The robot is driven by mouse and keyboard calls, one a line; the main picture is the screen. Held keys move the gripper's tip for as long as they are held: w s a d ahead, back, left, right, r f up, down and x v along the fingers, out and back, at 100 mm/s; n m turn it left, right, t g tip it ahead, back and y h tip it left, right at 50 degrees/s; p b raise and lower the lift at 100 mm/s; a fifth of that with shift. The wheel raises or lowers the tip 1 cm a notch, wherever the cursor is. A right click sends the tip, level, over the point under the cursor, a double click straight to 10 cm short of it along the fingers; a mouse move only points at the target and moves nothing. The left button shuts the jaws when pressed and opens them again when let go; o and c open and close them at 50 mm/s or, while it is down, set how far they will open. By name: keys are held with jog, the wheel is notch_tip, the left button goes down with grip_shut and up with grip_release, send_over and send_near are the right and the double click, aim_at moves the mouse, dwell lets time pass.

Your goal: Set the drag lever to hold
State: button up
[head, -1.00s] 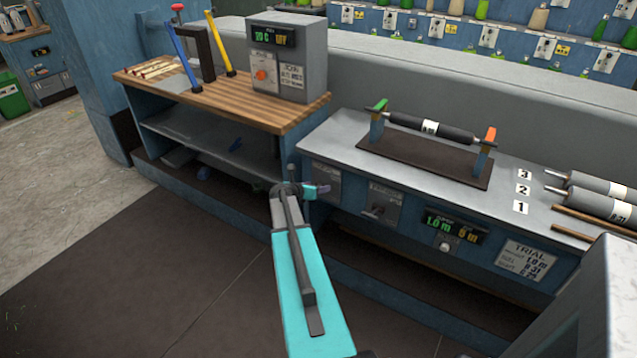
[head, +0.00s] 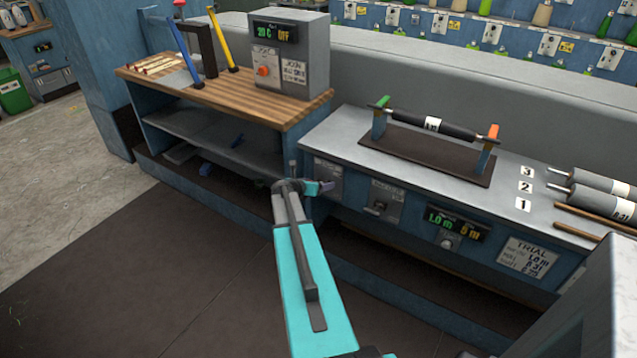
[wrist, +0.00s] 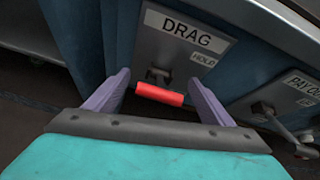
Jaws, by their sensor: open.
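The drag lever (wrist: 160,93) has a red handle and sits low on a grey panel marked DRAG (wrist: 182,38) in the wrist view. A HOLD label (wrist: 204,59) is at the panel's right side, above the red handle. My gripper (wrist: 158,88) is open, with one purple finger on each side of the red handle; I cannot tell whether they touch it. In the head view my gripper (head: 322,187) is in front of the bench's left end, and the lever is hidden behind my arm there.
A payout panel with its own lever (wrist: 270,112) is just right of the drag panel. The bench (head: 340,135) carries a dark roller (head: 430,125) on a stand. A wooden-topped workbench (head: 200,90) stands to the left. The floor in front is clear.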

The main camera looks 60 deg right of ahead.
jog(key=b+v, duration=0.1)
jog(key=v, duration=1.2)
jog(key=shift+a+r, duration=0.15)
jog(key=shift+a, duration=0.05)
dwell(0.3)
